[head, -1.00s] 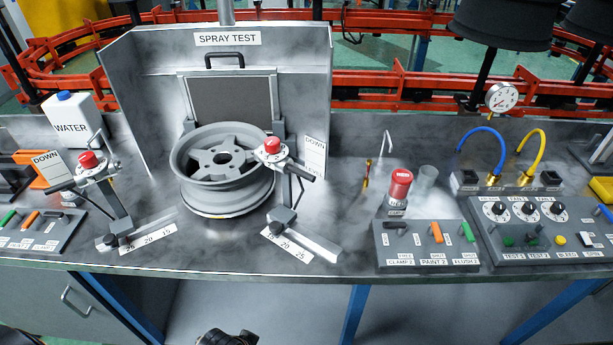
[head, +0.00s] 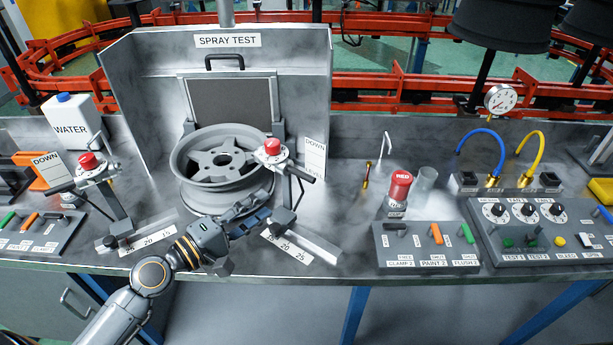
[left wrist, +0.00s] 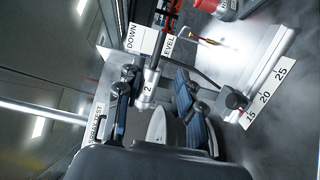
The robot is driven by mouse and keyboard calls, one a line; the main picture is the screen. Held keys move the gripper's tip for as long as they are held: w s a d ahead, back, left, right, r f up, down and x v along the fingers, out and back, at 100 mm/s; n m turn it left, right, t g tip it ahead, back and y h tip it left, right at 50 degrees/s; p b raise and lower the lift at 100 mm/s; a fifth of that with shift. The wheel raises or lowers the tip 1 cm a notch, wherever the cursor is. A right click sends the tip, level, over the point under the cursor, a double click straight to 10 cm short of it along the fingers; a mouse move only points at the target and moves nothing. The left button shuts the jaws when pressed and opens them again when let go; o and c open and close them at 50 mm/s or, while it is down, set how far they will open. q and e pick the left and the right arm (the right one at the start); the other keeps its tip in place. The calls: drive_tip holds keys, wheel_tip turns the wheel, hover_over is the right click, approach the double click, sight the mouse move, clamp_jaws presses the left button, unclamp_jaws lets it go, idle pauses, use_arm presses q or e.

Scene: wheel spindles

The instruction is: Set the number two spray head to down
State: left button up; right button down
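The number two spray head (head: 273,152) has a red cap and a dark handle, and stands on a post at the wheel's right. In the left wrist view, its silver body marked "2" (left wrist: 147,90) shows between my finger pads. Its DOWN/LEVEL sign (head: 315,160) stands just behind it and also shows in the left wrist view (left wrist: 152,40). My left gripper (head: 258,212) is open and empty, in front of the wheel and below the head. Whether a finger touches the head is unclear. My right gripper is out of view.
A grey wheel (head: 222,165) sits in the spray booth (head: 120,75). A numbered slide scale (head: 287,246) lies at the post's foot. Another spray head (head: 90,165) stands left. Switch panels (head: 425,262) and a red can (head: 399,188) are right.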

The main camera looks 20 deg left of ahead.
sight(304, 179)
use_arm(q)
drive_tip(key=p+x, duration=0.5)
drive_tip(key=x, duration=0.7)
drive_tip(key=shift+w+d, duration=0.2)
drive_tip(key=shift+w, duration=0.1)
drive_tip(key=shift+w+d+f, duration=0.1)
drive_tip(key=shift+w+d, duration=0.15)
drive_tip(key=shift+w, duration=0.15)
clamp_jaws()
